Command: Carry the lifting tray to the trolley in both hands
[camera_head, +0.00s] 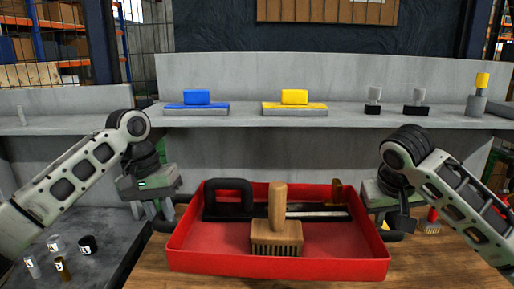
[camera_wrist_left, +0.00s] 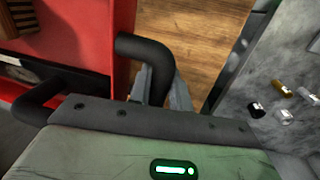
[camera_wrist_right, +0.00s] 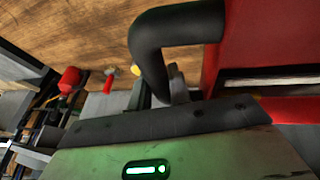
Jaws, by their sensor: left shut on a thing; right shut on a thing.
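The red lifting tray (camera_head: 280,267) is in front of me over a wooden surface, looking level. I cannot tell whether it touches that surface. It holds a wooden-handled brush (camera_head: 277,237), a black-handled tool (camera_head: 228,197) and a long flat metal tool. My left gripper (camera_head: 160,212) is shut on the tray's left black handle, which shows in the left wrist view (camera_wrist_left: 148,58). My right gripper (camera_head: 388,218) is shut on the right black handle, which shows in the right wrist view (camera_wrist_right: 165,35). No trolley can be made out for certain.
A wooden top (camera_head: 430,265) lies under and around the tray. Behind it, a grey shelf (camera_head: 350,113) bears blue and yellow blocks and small posts. At the left, a grey top (camera_head: 110,240) bears several small cylinders. A red-handled brush (camera_head: 432,222) is right of the tray.

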